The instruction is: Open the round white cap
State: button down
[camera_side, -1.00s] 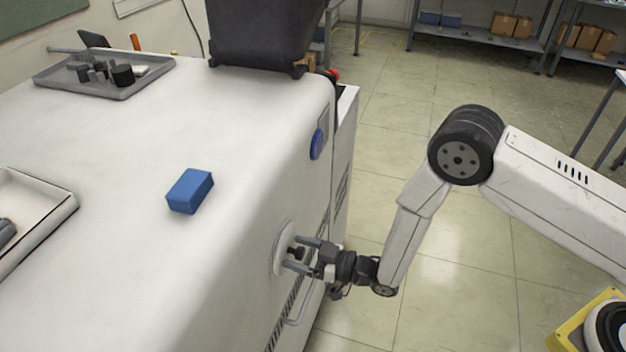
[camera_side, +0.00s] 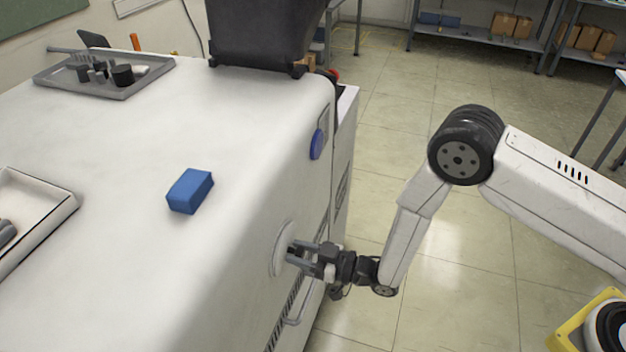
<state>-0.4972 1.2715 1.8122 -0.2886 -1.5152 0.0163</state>
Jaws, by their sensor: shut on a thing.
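The round white cap (camera_side: 281,248) sits on the side face of the white machine (camera_side: 235,225), flush against it as far as I can see. My gripper (camera_side: 294,254) reaches it from the right. Its two fingers are closed on the dark knob at the cap's middle. The fingers hide most of the knob and part of the cap's right side.
A blue block (camera_side: 190,191) lies on top of the machine. A grey tray (camera_side: 140,88) of dark parts and a white tray (camera_side: 66,205) are further left. A handle (camera_side: 303,308) is below. Open floor lies right.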

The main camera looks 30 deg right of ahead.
jog(key=shift+d, duration=0.1)
dwell(0.8)
jog(key=v, duration=2)
jog(key=shift+s+d, duration=0.25)
jog(key=shift+s, duration=0.1)
jog(key=shift+r, duration=0.1)
jog(key=shift+c, duration=1.4)
grip_release()
jog(key=shift+d, duration=0.1)
jog(key=v, duration=0.7)
jog(key=shift+s+d, duration=0.15)
jog(key=shift+s, duration=0.1)
jog(key=shift+w, duration=0.1)
